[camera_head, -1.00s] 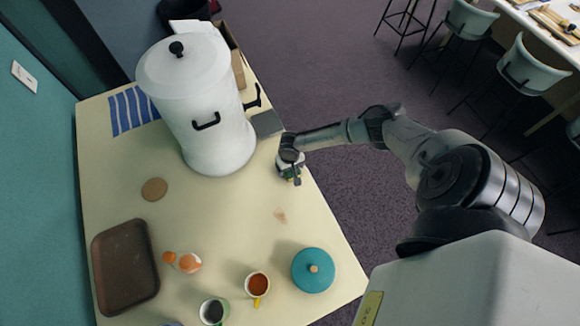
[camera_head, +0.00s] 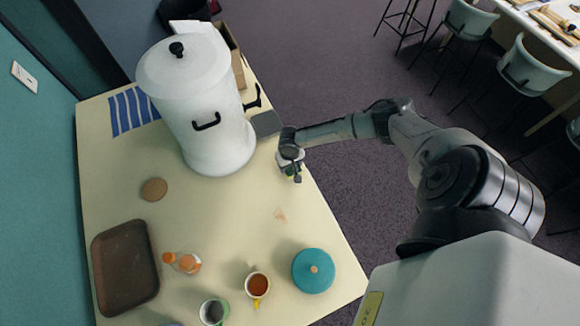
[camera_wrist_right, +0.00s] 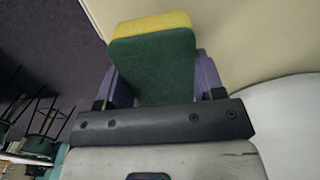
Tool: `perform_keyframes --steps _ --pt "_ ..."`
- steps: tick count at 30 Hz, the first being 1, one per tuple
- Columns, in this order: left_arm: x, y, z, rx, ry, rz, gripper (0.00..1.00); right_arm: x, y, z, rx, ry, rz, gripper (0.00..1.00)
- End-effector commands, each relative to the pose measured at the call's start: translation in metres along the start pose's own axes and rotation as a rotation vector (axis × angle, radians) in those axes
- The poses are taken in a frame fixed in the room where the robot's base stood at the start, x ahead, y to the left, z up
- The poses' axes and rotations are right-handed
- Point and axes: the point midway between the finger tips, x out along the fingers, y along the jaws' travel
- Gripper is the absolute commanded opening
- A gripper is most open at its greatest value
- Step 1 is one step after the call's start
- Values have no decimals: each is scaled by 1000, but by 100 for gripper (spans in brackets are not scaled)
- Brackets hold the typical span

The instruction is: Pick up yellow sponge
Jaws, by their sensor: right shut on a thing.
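The yellow sponge (camera_wrist_right: 152,24) has a dark green scouring side and shows large in the right wrist view. My right gripper (camera_wrist_right: 155,85) is shut on it, with one finger on each side. In the head view my right gripper (camera_head: 291,172) is at the right edge of the cream table, and the sponge is mostly hidden by it there. Whether the sponge touches the table is hard to tell. My left gripper is not in view.
A large white urn (camera_head: 215,130) stands just left of the gripper, with a grey flat thing (camera_head: 266,124) beside it. A teal lidded pot (camera_head: 313,271), an orange-brown drink cup (camera_head: 257,286), an orange bottle (camera_head: 183,262) and a brown tray (camera_head: 125,268) are nearer.

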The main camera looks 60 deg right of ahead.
Motion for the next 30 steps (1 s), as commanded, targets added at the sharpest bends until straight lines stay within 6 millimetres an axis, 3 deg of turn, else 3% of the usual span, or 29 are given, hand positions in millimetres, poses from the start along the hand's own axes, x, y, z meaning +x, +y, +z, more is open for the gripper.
perform_keyframes --steps 2,9,15,21,30 --pt "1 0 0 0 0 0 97 -16 5 2 -3 1 3 37" --pt "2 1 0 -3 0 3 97 -45 47 34 -3 0 6 37" --pt "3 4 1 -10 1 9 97 -65 72 54 -2 -1 4 37" --pt "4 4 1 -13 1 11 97 -76 87 66 -1 0 2 37" --pt "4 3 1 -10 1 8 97 -82 93 71 0 0 0 37"
